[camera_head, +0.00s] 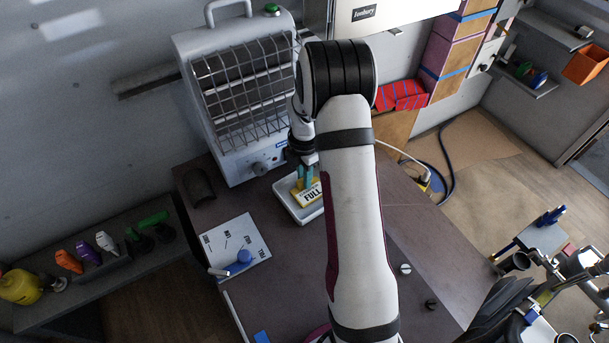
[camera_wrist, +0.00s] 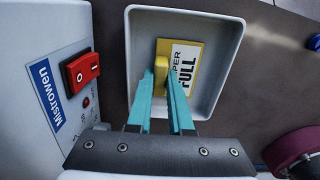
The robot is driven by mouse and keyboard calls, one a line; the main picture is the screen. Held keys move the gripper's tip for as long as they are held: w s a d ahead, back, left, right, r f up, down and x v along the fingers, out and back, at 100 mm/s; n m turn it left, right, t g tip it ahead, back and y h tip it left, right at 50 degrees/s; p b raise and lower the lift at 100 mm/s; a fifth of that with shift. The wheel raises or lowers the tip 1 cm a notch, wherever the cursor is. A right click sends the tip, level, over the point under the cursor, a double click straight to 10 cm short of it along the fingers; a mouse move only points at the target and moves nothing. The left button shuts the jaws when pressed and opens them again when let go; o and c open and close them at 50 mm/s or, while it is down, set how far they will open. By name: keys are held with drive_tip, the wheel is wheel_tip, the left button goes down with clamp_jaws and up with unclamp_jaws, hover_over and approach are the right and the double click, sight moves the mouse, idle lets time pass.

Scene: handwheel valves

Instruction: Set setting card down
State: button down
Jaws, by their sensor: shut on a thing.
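The setting card (camera_head: 309,195) is yellow with a white face reading "FULL". It also shows in the wrist view (camera_wrist: 188,65), where it has a raised yellow grip. My gripper (camera_wrist: 168,85) has teal fingers, shut on the yellow grip of the card. In the head view my gripper (camera_head: 305,176) reaches down over a white tray (camera_head: 287,205). The card is within the outline of the tray, which also shows in the wrist view (camera_wrist: 228,60). I cannot tell whether the card touches the tray floor. My arm hides the tray's right side in the head view.
A heater-like machine (camera_head: 240,95) with a wire grille stands behind the tray; its red switch (camera_wrist: 82,70) is close left of my gripper. A printed sheet (camera_head: 236,248) with a blue object (camera_head: 240,260) lies front left. Small knobs (camera_head: 405,269) sit at right on the brown table (camera_head: 285,290).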

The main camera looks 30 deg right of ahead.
drive_tip(key=shift+f, duration=0.1)
drive_tip(key=c, duration=0.8)
unclamp_jaws()
wheel_tip(320, 180, up, 12)
drive_tip(key=s+a+r+m, duration=0.7)
drive_tip(key=s+a+m, duration=0.1)
drive_tip(key=a, duration=0.1)
drive_tip(key=s+a+m, duration=0.3)
drive_tip(key=s+m, duration=0.2)
drive_tip(key=s, duration=0.1)
drive_tip(key=s+a+m+y, duration=0.1)
drive_tip(key=s+a+m, duration=0.2)
drive_tip(key=s+m, duration=0.3)
drive_tip(key=s+a+m, duration=0.3)
drive_tip(key=s+m, duration=0.2)
drive_tip(key=s, duration=0.1)
drive_tip(key=shift+s+a+r+m+y, duration=0.3)
drive_tip(key=shift+a+r+y, duration=0.05)
drive_tip(key=shift+r+y, duration=0.05)
